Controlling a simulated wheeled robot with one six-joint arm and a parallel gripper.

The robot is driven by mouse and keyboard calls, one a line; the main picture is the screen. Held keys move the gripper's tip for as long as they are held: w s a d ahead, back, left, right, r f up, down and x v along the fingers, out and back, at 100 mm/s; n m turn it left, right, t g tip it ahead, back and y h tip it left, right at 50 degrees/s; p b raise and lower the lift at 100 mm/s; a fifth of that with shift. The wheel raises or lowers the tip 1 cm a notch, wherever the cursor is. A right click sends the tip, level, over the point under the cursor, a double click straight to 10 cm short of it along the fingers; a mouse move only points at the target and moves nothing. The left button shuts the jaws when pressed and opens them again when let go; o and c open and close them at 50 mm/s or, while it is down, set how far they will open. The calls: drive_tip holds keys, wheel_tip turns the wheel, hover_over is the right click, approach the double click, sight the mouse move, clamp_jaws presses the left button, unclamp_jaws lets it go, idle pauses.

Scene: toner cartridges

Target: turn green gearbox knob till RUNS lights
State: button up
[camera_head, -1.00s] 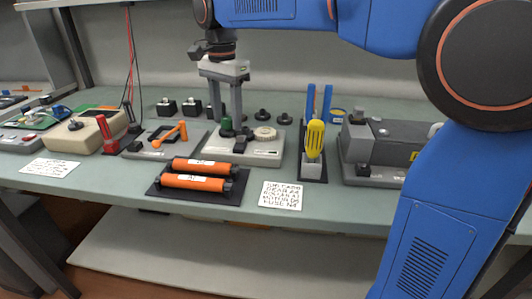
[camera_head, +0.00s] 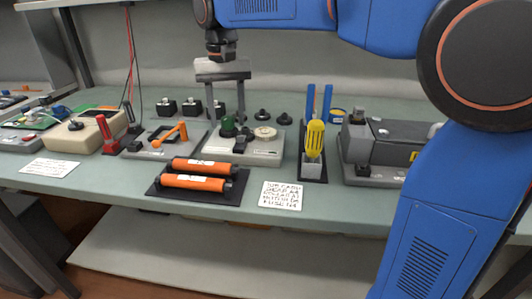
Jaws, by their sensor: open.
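The green knob (camera_head: 228,125) stands upright at the back left of a pale grey gearbox unit (camera_head: 216,148) on the bench. A cream toothed wheel (camera_head: 265,133) sits to its right on the same unit. My gripper (camera_head: 227,119) points down, open, with one finger on each side of the green knob in the picture. I see no clear contact, and I cannot tell how far down the fingers reach around it. Nothing is held. I cannot make out a RUNS light or its lettering at this size.
Two orange rollers (camera_head: 196,183) lie in a dark tray in front. An orange-handled fixture (camera_head: 170,140) is to the left. A yellow screwdriver handle (camera_head: 315,136) in a stand and a grey motor (camera_head: 390,145) are to the right. Small black knobs stand behind.

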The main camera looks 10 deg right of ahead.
drive_tip(key=n, duration=0.8)
idle(0.4)
drive_tip(key=c, duration=0.8)
